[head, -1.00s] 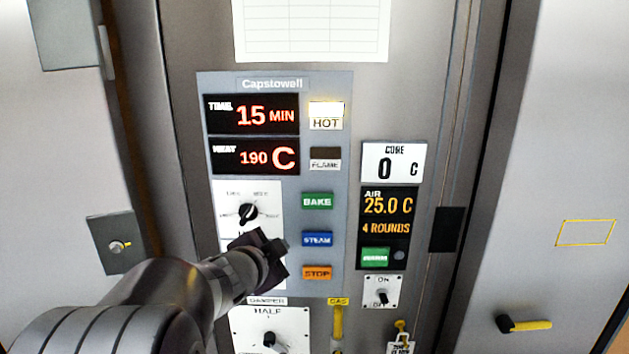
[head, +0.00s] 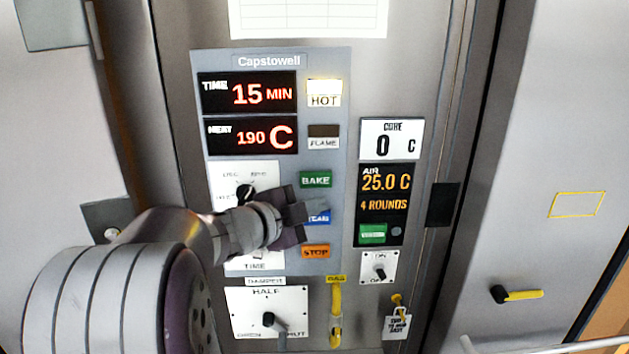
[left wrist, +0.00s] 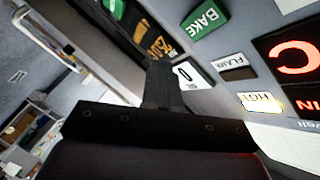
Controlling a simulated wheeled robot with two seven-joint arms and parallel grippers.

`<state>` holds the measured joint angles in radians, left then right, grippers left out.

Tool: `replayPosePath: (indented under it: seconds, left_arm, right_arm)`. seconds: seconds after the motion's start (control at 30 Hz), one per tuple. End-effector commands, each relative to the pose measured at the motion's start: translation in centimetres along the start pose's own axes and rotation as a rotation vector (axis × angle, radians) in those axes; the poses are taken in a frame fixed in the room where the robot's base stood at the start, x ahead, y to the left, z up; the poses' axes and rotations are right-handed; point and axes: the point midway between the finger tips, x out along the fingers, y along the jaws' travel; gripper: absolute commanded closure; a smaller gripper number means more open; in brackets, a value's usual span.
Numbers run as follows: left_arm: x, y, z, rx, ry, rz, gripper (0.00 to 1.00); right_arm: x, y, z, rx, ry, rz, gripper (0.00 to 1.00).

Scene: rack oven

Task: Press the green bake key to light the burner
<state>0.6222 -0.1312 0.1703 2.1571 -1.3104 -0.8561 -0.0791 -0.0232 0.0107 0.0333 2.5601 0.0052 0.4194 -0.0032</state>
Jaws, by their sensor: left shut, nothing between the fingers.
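The green BAKE key (head: 316,179) sits on the grey control panel, above the blue STEAM key (head: 320,217) and the orange STOP key (head: 316,251). My left gripper (head: 325,207) is shut and empty; in the head view it overlaps the STEAM key, just below the BAKE key. In the left wrist view the BAKE key (left wrist: 208,20) is at the top, up and right of the gripper's tip (left wrist: 160,68). I cannot tell whether the fingers touch the panel. The FLAME lamp (head: 323,131) is dark. The HOT lamp (head: 325,87) is lit. My right gripper is not in view.
Red displays (head: 248,94) read 15 MIN and 190 C. To the right are an air display (head: 386,190), an on/off switch (head: 379,273) and a yellow gas lever (head: 336,305). A damper knob (head: 268,319) is below.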

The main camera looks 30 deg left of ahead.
Motion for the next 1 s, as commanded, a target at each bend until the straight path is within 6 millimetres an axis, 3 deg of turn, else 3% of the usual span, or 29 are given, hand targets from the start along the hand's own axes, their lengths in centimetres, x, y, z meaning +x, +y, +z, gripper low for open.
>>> replayPosePath:
  seconds: [0.4,1.0]
  left_arm:
    - [3.6,-2.7,2.6,-0.001,-0.001,0.000,1.00]
    - [4.0,-2.9,3.0,0.000,-0.001,0.000,1.00]
  right_arm:
    - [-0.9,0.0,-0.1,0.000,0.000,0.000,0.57]
    - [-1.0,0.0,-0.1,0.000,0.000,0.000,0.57]
